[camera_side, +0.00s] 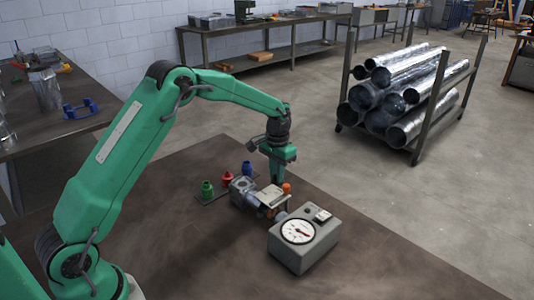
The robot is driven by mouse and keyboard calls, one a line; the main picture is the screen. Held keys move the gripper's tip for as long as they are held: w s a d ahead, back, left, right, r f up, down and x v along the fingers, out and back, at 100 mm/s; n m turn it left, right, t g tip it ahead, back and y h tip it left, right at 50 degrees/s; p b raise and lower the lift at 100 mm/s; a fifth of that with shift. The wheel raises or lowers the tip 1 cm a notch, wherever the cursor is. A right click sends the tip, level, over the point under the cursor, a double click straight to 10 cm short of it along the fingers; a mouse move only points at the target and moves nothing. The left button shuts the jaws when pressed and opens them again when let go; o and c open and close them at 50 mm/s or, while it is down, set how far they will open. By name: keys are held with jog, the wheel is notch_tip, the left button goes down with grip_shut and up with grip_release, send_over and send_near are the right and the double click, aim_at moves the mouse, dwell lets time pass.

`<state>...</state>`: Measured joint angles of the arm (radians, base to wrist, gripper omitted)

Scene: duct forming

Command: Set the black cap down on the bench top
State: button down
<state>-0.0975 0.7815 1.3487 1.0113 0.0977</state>
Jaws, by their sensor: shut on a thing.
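My gripper (277,181) points down over the dark bench top (175,240), just behind a metal fitting with a bracket. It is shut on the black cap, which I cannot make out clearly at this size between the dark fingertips. Whether the cap touches anything below is hidden by the fitting and the gripper. An orange cap (287,188) stands close to the right of the fingertips.
Green (207,189), red (227,177) and blue (247,168) pieces stand left of my gripper. The metal fitting (243,190) and a grey gauge box (304,240) stand in front. Bare bench lies left of the box. A pipe rack (438,105) stands on the floor behind.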

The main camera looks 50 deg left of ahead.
jog(key=shift+f, duration=1.85)
jog(key=shift+f, duration=0.1)
jog(key=c, duration=1.3)
grip_release()
jog(key=shift+c, duration=0.2)
notch_tip(320, 180, up, 12)
jog(key=shift+r, duration=0.1)
